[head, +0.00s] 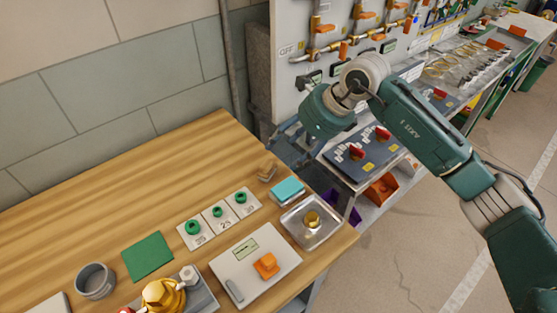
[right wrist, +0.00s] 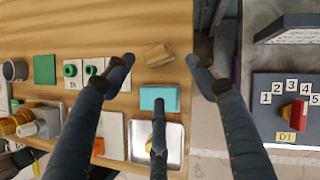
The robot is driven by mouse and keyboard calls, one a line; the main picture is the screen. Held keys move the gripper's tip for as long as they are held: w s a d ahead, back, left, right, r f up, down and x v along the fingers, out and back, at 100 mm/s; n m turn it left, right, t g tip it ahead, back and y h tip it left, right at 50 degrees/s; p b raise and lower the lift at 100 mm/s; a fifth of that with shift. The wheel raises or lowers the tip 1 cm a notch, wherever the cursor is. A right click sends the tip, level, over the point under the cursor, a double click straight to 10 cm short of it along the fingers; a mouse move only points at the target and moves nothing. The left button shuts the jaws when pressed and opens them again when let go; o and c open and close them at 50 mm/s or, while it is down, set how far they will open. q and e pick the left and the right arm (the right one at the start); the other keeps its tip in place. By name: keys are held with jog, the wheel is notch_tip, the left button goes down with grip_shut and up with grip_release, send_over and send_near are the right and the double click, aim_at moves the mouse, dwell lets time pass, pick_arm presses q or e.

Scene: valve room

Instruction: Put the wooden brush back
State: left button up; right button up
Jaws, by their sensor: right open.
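The wooden brush (head: 267,171) lies on the wooden workbench (head: 150,180) near its back right edge. It is a small light-brown block, and it also shows in the right wrist view (right wrist: 159,54). My right gripper (head: 289,148) is open and empty, just behind and above the brush in the head view. In the right wrist view its fingers are spread, with the brush showing in the gap between the fingertips (right wrist: 159,68). I cannot tell the exact height of the fingers above the bench. My left gripper is not in view.
A light-blue block (head: 287,189) sits close to the brush. Beside it is a metal tray (head: 326,234) holding a brass part. Numbered cards with green rings, a white device (head: 240,285), a green mat (head: 148,257) and a grey cup (head: 95,282) occupy the bench. The back left is clear.

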jog(key=shift+v, duration=1.45)
